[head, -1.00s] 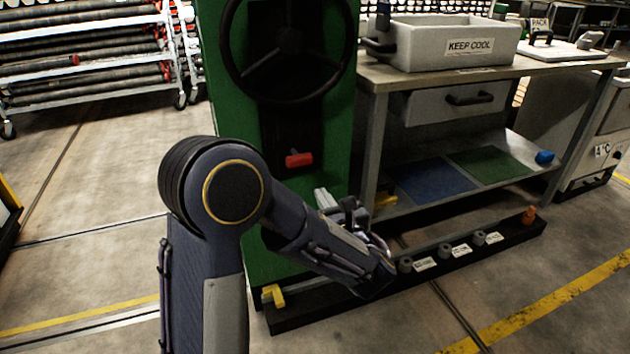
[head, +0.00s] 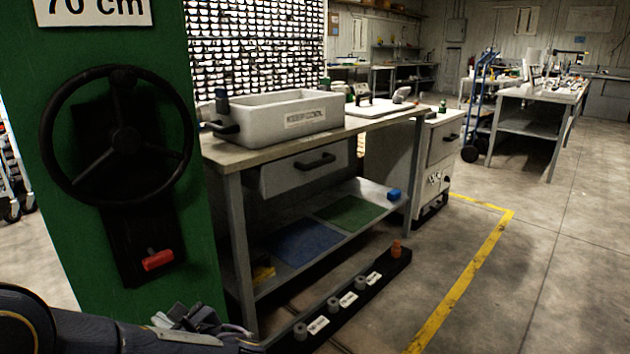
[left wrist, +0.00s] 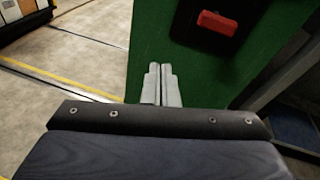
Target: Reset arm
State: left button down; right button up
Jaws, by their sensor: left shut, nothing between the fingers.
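My left arm comes in at the bottom left of the head view, low in front of the green panel (head: 75,225). My left gripper (head: 182,310) is at the end of it, partly hidden by the wrist. In the left wrist view the two grey fingers of my left gripper (left wrist: 161,84) lie side by side, shut and empty, against the green panel behind. A red handle (left wrist: 217,22) is above and right of the fingers; it also shows in the head view (head: 158,260). My right gripper is out of view.
A black handwheel (head: 117,135) is on the green panel. A workbench (head: 365,122) with a grey bin (head: 280,117) stands to its right. A black floor rail (head: 375,288) with grey knobs lies in front. The floor right of the yellow line (head: 460,285) is clear.

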pick_arm(q)
jog(key=s+a+f+n+g+h, duration=0.2)
jog(key=s+n+g, duration=0.1)
jog(key=s+n, duration=0.15)
jog(key=s+a+f+n+g+h, duration=0.2)
jog(key=s+a+n+g, duration=0.1)
jog(key=s, duration=0.3)
jog(key=s+d+f+n+h, duration=0.3)
jog(key=s+d+n+h, duration=0.6)
jog(key=s+n, duration=0.15)
jog(key=d+r+n+t+h, duration=0.4)
jog(key=d+n, duration=0.2)
notch_tip(320, 180, up, 34)
jog(key=p, duration=3.4)
jog(key=shift+d+f, duration=0.1)
